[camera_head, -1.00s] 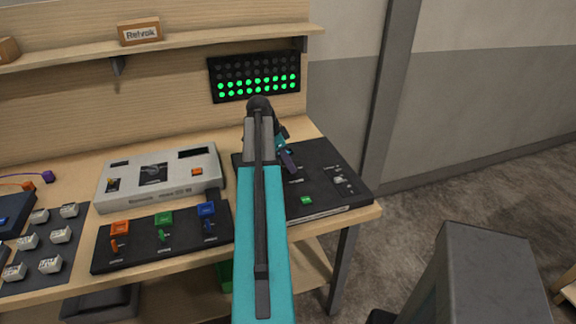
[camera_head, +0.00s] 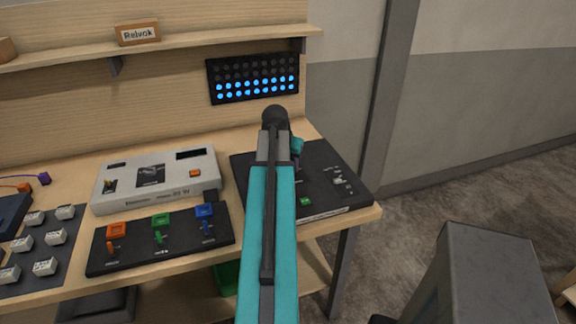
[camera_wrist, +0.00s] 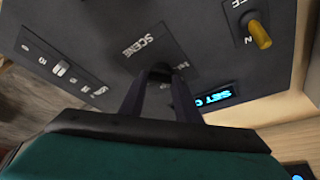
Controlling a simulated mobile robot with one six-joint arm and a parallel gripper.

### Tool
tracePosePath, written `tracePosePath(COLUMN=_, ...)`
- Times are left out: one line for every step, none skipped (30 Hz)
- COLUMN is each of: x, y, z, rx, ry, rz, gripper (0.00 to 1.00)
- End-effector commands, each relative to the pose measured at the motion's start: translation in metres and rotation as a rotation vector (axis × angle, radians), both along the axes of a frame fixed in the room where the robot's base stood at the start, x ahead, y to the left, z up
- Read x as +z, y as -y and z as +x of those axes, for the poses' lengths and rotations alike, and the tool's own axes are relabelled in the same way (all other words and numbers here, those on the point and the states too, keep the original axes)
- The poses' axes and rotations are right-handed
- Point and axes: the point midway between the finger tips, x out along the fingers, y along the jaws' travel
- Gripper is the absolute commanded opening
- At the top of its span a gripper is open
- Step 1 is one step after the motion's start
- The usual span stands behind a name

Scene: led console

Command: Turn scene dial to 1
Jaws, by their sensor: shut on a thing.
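The black console (camera_head: 325,160) sits at the right end of the bench, partly hidden behind my arm in the head view. In the wrist view its panel (camera_wrist: 100,45) carries the label "SCENE" (camera_wrist: 138,40), upside down, beside a dark scene dial (camera_wrist: 160,70). My gripper (camera_wrist: 160,88) is shut on the dial, its two dark fingers at the knob's sides. The fingers hide much of the dial, so I cannot read its pointer. A small blue-lit display (camera_wrist: 214,99) is right of the fingers. The LED board (camera_head: 253,78) shows its lower rows lit blue.
A yellow toggle (camera_wrist: 258,35) stands up at the right of the wrist view, and a slider (camera_wrist: 62,68) is at the left. Left of the console are a grey box (camera_head: 155,180) and a black switch strip (camera_head: 160,240). A shelf (camera_head: 220,37) runs above.

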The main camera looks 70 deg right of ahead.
Motion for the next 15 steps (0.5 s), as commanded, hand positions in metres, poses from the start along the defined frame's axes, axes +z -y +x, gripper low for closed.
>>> tracePosePath(x=-0.0011, y=-0.0023, z=-0.0034, rx=0.032, ry=-0.003, rz=0.005, gripper=0.07)
tracePosePath(x=-0.0011, y=-0.0023, z=-0.0035, rx=0.056, ry=-0.003, rz=0.005, gripper=0.07)
tracePosePath(x=-0.0011, y=-0.0025, z=-0.0039, rx=0.087, ry=-0.003, rz=0.006, gripper=0.07)
tracePosePath(x=-0.0011, y=-0.0023, z=-0.0045, rx=0.111, ry=-0.004, rz=0.006, gripper=0.07)
tracePosePath(x=-0.0011, y=-0.0023, z=-0.0048, rx=0.134, ry=-0.003, rz=0.006, gripper=0.07)
tracePosePath(x=-0.0012, y=-0.0022, z=-0.0053, rx=0.165, ry=-0.003, rz=0.007, gripper=0.07)
tracePosePath(x=-0.0011, y=-0.0021, z=-0.0054, rx=0.189, ry=-0.004, rz=0.006, gripper=0.07)
tracePosePath(x=-0.0011, y=-0.0021, z=-0.0054, rx=0.212, ry=-0.003, rz=0.007, gripper=0.07)
tracePosePath(x=-0.0011, y=-0.0018, z=-0.0058, rx=0.242, ry=-0.004, rz=0.006, gripper=0.07)
tracePosePath(x=-0.0012, y=-0.0017, z=-0.006, rx=0.263, ry=-0.004, rz=0.006, gripper=0.07)
tracePosePath(x=-0.0011, y=-0.0017, z=-0.0062, rx=0.284, ry=-0.003, rz=0.007, gripper=0.07)
tracePosePath(x=-0.0012, y=-0.0015, z=-0.0068, rx=0.312, ry=-0.004, rz=0.007, gripper=0.07)
tracePosePath(x=-0.0012, y=-0.0013, z=-0.007, rx=0.331, ry=-0.003, rz=0.007, gripper=0.07)
tracePosePath(x=-0.0012, y=-0.0013, z=-0.007, rx=0.35, ry=-0.003, rz=0.007, gripper=0.07)
tracePosePath(x=-0.0012, y=-0.0012, z=-0.0073, rx=0.375, ry=-0.004, rz=0.007, gripper=0.07)
